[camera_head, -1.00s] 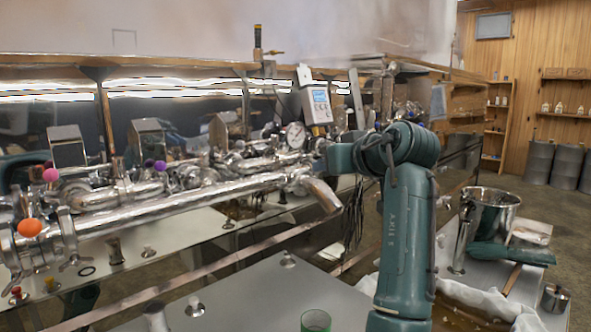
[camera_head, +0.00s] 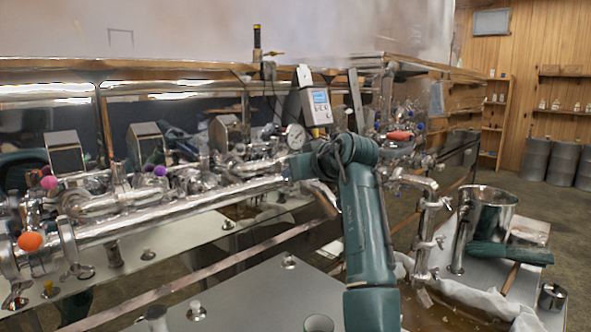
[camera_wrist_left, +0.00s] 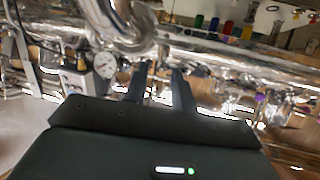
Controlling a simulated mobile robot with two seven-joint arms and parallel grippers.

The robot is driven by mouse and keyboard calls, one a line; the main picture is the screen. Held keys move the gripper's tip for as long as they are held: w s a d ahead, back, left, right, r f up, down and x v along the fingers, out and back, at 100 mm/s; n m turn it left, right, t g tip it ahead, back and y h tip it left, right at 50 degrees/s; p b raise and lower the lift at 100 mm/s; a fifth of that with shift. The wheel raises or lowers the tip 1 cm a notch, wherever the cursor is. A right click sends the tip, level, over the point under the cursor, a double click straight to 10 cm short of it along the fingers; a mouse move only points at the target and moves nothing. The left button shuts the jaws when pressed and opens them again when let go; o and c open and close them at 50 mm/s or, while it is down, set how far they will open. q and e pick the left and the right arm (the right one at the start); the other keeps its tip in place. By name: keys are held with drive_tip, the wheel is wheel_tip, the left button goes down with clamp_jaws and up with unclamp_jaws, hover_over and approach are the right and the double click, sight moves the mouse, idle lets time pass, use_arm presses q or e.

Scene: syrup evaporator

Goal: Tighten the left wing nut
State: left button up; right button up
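In the left wrist view my left gripper (camera_wrist_left: 158,85) has its two dark fingers apart, with a gap between them and nothing seen held. Shiny pipework and a pressure gauge (camera_wrist_left: 105,65) show around the fingers. In the head view a green arm of mine rises from the bottom edge and bends left towards the long steel pipe (camera_head: 170,212), ending just below the gauge (camera_head: 295,137). Its fingers cannot be made out there. Clamps with small metal wings (camera_head: 75,268) sit at the pipe's left end. I cannot tell which fitting is the left wing nut.
A controller box (camera_head: 317,105) stands behind the pipes. An orange ball (camera_head: 30,241) is at the far left. Right of the arm are a winged downpipe (camera_head: 427,235), a steel pot (camera_head: 490,215) and a cloth (camera_head: 490,302). The front metal deck (camera_head: 250,290) is mostly clear.

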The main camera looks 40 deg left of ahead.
use_arm(q)
drive_tip(key=shift+w+a+f, duration=0.15)
drive_tip(key=shift+a+f, duration=0.1)
drive_tip(key=shift+a, duration=0.25)
clamp_jaws()
